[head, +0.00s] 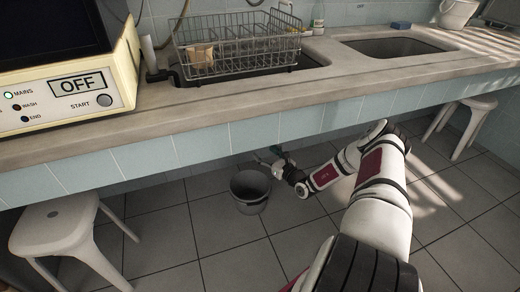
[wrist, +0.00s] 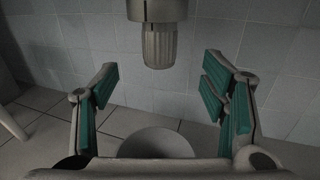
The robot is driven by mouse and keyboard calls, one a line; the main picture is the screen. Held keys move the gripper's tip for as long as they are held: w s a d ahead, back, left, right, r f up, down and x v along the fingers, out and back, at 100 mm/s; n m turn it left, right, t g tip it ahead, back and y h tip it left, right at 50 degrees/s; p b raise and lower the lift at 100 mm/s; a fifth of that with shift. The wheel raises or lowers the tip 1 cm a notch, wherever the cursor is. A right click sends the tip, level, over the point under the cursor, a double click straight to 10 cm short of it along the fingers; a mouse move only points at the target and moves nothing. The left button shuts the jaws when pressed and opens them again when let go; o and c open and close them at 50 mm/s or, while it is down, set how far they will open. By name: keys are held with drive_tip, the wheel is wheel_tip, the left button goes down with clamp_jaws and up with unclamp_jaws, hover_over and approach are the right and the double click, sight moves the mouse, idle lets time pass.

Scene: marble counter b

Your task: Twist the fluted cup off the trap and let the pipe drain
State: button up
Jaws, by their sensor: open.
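The fluted cup (wrist: 160,48) hangs upright under the trap body (wrist: 157,10) at the top middle of the wrist view. My gripper (wrist: 160,82) is open, with its green-padded fingers apart on the left and right. The cup shows between and beyond the fingertips, and I see no finger touching it. In the head view my gripper (head: 275,155) is under the counter above a grey bucket (head: 249,206) on the floor. The bucket also shows at the bottom of the wrist view (wrist: 156,140), partly hidden by my gripper. The pipe above the trap is out of view.
The marble counter (head: 230,112) with its tiled front edge (head: 240,135) overhangs my arm. White stools stand at the left (head: 70,235) and right (head: 468,122). A tiled wall (wrist: 265,45) is behind the cup. The floor around the bucket is clear.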

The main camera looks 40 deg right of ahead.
drive_tip(key=w+b, duration=0.1)
drive_tip(key=w, duration=0.3)
drive_tip(key=w+b, duration=0.2)
drive_tip(key=w, duration=0.2)
drive_tip(key=w+b, duration=0.1)
drive_tip(key=w, duration=0.3)
drive_tip(key=shift+w+a+b, duration=0.25)
drive_tip(key=shift+w+b, duration=0.05)
drive_tip(key=shift+b, duration=0.1)
drive_tip(key=shift+w, duration=0.55)
drive_tip(key=c, duration=1.4)
